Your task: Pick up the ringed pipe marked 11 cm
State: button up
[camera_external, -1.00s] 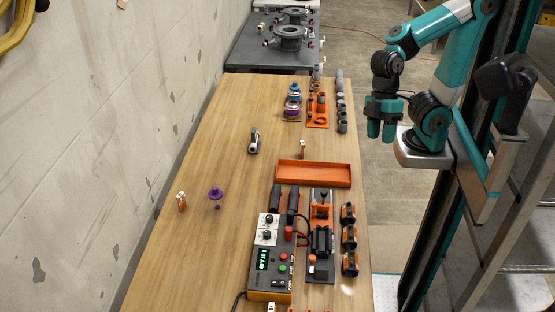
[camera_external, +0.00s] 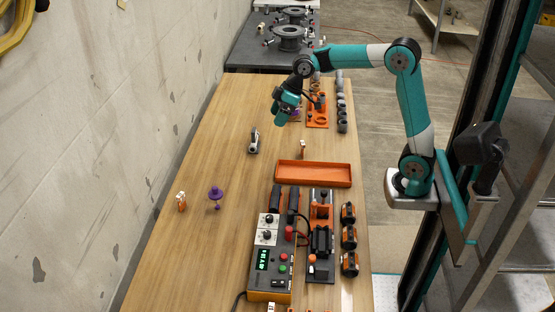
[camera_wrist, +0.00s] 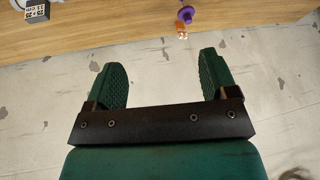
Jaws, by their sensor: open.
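Several grey pipes (camera_external: 342,112) stand in a row along the table's far right edge in the external view, too small to tell which has a ring. Beside them an orange rack (camera_external: 318,124) holds short dark and orange pieces.
An orange tray (camera_external: 313,174) lies empty mid-table, with a control box (camera_external: 270,262) nearer. A small grey object (camera_external: 254,141), a purple piece (camera_external: 215,192) and a small orange piece (camera_external: 181,203) stand on the left. The wall (camera_external: 90,130) borders the table. Middle-left wood is clear.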

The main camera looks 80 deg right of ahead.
jog(key=w+d+f+m+t+h+b, duration=0.1)
jog(key=w+d+f+b, duration=0.2)
jog(key=d, duration=0.8)
jog(key=d+f+m+t+h+b, duration=0.1)
jog(key=d+f+h+b, duration=0.3)
jog(key=d, duration=0.6)
jog(key=y, duration=0.2)
send_near(255, 130)
jog(key=x, duration=0.5)
jog(key=shift+w+d, duration=0.1)
jog(key=shift+w, duration=0.2)
jog(key=shift+s+b+x, duration=0.25)
jog(key=shift+b+x, duration=0.2)
jog(key=shift+x, duration=2.5)
jog(key=shift+f, duration=0.2)
jog(key=c, duration=1)
